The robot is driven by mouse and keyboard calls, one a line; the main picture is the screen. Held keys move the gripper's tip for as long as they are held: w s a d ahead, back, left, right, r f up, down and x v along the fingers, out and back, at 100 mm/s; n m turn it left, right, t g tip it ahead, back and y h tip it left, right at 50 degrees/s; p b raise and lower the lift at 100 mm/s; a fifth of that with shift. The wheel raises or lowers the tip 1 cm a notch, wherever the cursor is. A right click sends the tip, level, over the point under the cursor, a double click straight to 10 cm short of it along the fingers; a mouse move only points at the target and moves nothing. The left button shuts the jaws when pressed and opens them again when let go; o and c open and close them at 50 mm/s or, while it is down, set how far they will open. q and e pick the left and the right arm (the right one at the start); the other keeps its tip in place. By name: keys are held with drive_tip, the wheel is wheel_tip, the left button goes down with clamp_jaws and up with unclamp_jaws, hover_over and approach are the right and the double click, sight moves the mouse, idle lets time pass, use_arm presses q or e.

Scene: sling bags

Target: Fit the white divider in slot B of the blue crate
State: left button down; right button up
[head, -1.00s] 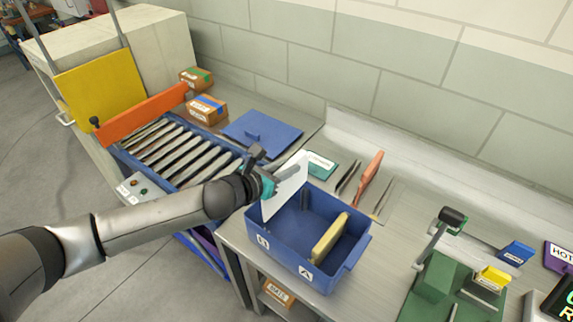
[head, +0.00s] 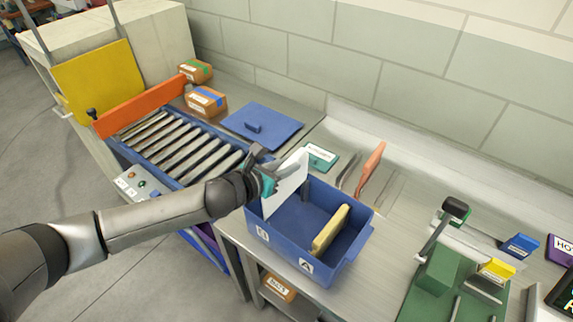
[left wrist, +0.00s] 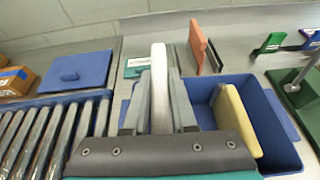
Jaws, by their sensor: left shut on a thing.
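The blue crate (head: 352,262) stands on the metal bench, its front wall labelled B at left and A at right. A yellow divider (head: 330,229) stands inside it on the A side. My left gripper (head: 277,178) is shut on the white divider (head: 289,187), which is upright at the crate's left end, on the B side. In the left wrist view the white divider (left wrist: 160,85) is between the fingers and the yellow divider (left wrist: 237,120) is to its right. The divider's lower edge is hidden, so I cannot tell whether it is seated in the slot. My right gripper is not in view.
A roller conveyor (head: 170,150) with an orange bar lies left of the crate. A blue lid (head: 262,125) lies behind. A green fixture (head: 440,280) stands at right.

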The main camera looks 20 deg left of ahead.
sight(286, 199)
use_arm(q)
drive_tip(key=shift+p, duration=0.6)
idle(1.1)
drive_tip(key=shift+f+b, duration=4.45)
drive_tip(key=shift+f, duration=1.1)
drive_tip(key=c, duration=1.1)
unclamp_jaws()
drive_tip(key=o, duration=0.5)
drive_tip(key=shift+s, duration=0.1)
drive_tip(key=shift+c, duration=0.2)
drive_tip(key=shift+f, duration=0.15)
drive_tip(key=shift+s, duration=0.1)
drive_tip(key=shift+s+a, duration=0.2)
drive_tip(key=shift+s, duration=0.2)
drive_tip(key=v, duration=0.8)
drive_tip(key=r+v, duration=0.1)
drive_tip(key=v, duration=0.3)
drive_tip(key=shift+a, duration=0.15)
drive_tip(key=shift+v, duration=0.9)
